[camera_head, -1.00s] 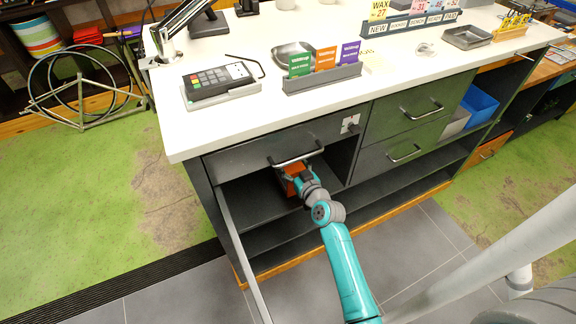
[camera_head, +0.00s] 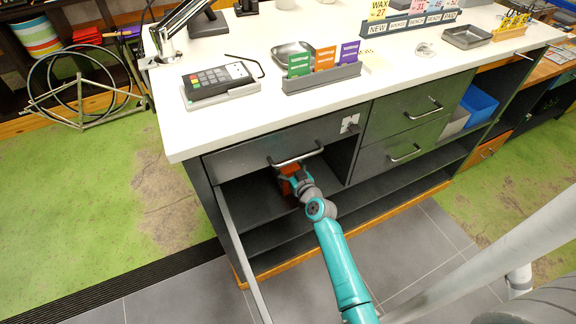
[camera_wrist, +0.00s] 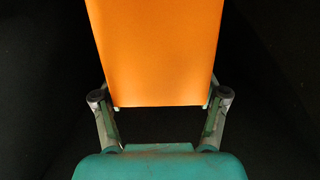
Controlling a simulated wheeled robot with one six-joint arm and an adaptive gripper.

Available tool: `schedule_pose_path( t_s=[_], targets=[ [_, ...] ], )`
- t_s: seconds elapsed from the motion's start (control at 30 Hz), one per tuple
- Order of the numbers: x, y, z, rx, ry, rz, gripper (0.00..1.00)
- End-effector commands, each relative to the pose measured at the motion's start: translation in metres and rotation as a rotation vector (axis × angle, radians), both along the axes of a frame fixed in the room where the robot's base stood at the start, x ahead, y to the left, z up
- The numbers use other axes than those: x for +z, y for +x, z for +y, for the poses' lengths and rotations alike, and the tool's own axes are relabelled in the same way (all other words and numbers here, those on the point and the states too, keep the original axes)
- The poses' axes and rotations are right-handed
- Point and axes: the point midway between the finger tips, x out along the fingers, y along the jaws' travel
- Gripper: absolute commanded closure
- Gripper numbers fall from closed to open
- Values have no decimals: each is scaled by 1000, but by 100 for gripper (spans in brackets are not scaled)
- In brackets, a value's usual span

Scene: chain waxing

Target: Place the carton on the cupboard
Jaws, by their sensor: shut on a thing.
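The orange carton (camera_wrist: 158,50) fills the upper middle of the wrist view, between the two fingers of my gripper (camera_wrist: 160,108). My gripper is shut on it. In the head view my gripper (camera_head: 293,178) reaches into the open compartment of the dark cupboard (camera_head: 240,207), below the top left drawer. Only a small part of the carton (camera_head: 287,171) shows there, under the drawer handle. Whether the carton touches the shelf cannot be told. The wrist view around it is black.
A drawer with a bar handle (camera_head: 296,156) is just above my gripper. An open door (camera_head: 240,245) stands at the compartment's left side. The white countertop (camera_head: 225,125) above bears a card terminal (camera_head: 218,82), a card holder and trays. Grey floor tiles lie in front.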

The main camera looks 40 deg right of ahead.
Motion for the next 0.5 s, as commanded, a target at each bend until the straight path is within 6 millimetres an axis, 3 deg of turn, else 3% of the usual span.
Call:
schedule_pose_path(
  t_s=[0.07,0.1,0.17,0.5],
  targets=[
    [-2,0,0,0,-1,0,96],
    [-2,0,0,0,-1,1,18],
    [-2,0,0,0,-1,1,3],
    [-2,0,0,0,0,0,3]
  ],
)
